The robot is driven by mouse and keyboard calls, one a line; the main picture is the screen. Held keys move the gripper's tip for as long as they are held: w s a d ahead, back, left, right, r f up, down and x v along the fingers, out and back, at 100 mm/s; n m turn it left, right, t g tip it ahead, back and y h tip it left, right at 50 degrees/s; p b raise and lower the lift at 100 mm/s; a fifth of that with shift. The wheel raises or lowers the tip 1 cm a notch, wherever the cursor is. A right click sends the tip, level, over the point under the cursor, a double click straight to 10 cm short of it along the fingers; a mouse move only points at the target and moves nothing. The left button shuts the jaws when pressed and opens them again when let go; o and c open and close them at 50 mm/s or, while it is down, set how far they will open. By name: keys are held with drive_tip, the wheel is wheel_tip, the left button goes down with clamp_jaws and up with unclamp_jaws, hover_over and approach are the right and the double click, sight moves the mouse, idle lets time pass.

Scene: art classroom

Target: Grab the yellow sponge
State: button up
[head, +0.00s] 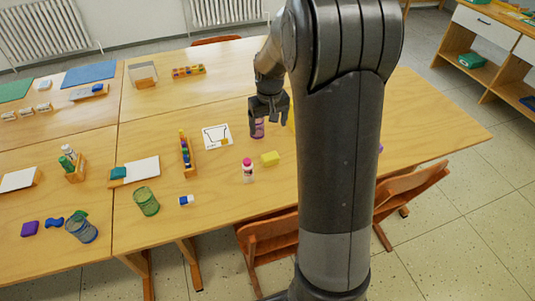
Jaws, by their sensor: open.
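The yellow sponge (269,158) is a small block lying on the wooden table (235,185), left of my arm in the head view. My gripper (268,122) is open and points down above the table, a little behind the sponge and apart from it. A purple-pink cup or jar (258,129) shows by the gripper's left finger. I cannot tell whether they touch. Part of a yellow thing shows at the gripper's right side, mostly hidden by my arm.
A chair (268,238) stands at the table's front edge.

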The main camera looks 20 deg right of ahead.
drive_tip(key=g, duration=0.1)
hover_over(269, 154)
wheel_tip(269, 154, down, 8)
drive_tip(key=f, duration=0.5)
drive_tip(key=shift+d+f, duration=0.3)
drive_tip(key=shift+f, duration=0.1)
drive_tip(key=shift+a+f, duration=0.15)
drive_tip(key=shift+f, duration=1.2)
drive_tip(key=shift+a+f, duration=0.1)
drive_tip(key=shift+f, duration=1.2)
drive_tip(key=shift+c, duration=0.3)
drive_tip(key=c, duration=1)
drive_tip(key=shift+r, duration=0.15)
